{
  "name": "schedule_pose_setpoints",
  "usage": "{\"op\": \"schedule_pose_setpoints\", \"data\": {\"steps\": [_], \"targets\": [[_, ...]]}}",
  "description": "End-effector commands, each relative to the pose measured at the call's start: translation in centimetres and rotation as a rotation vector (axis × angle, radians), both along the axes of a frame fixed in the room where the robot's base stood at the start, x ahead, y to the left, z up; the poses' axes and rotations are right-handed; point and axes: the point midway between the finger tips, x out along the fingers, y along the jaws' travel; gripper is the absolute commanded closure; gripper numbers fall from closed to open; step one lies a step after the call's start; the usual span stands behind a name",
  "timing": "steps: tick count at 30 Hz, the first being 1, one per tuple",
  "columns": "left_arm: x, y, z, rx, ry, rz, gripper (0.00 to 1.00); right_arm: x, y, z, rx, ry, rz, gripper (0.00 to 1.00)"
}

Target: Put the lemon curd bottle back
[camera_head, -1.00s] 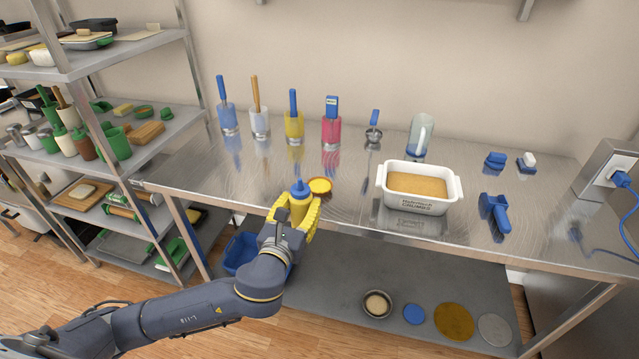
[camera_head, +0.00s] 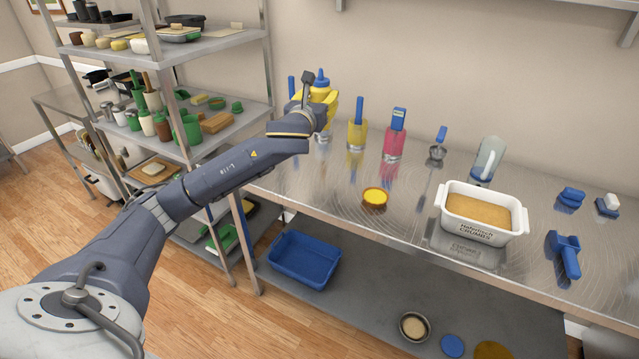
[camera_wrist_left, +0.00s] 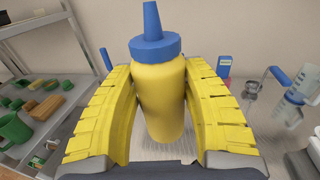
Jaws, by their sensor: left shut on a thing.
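The lemon curd bottle (camera_wrist_left: 160,85) is yellow with a blue cap and pointed nozzle. It stands upright between the two yellow fingers of my left gripper (camera_wrist_left: 162,100), which is shut on it. In the head view the bottle (camera_head: 321,79) and the left gripper (camera_head: 318,100) are raised above the steel table's left end, in front of the containers at the back. The gripper hides most of the bottle's body there. My right gripper is not in view.
A shelf rack (camera_head: 200,142) stands left of the table. Yellow (camera_head: 357,130) and pink (camera_head: 394,140) containers with utensils line the table's back. A blue bin (camera_head: 304,260) sits below.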

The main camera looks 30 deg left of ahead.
Motion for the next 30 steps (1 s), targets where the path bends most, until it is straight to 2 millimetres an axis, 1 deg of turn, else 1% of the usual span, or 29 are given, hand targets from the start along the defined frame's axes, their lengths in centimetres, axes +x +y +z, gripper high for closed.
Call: {"op": "schedule_pose_setpoints", "data": {"steps": [1,3,8,11,14,24,30], "targets": [[0.7,1.3,0.1,-0.001,0.000,0.006,0.98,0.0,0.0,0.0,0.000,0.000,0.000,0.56],[1.2,1.9,-0.6,0.001,0.002,0.001,0.98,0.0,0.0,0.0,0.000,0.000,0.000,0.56],[1.8,1.9,-1.7,0.000,0.001,-0.022,0.98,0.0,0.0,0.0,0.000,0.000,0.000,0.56],[1.8,1.6,-2.8,0.000,0.003,-0.033,0.98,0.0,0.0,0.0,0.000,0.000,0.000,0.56],[1.8,1.5,-4.5,0.000,0.004,-0.037,0.98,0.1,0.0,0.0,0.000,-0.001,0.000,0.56],[1.8,1.5,-12.2,-0.001,0.004,-0.036,0.98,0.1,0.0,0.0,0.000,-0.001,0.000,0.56],[1.8,1.5,-15.6,-0.001,0.002,-0.036,0.98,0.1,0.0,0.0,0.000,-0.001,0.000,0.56]]}}
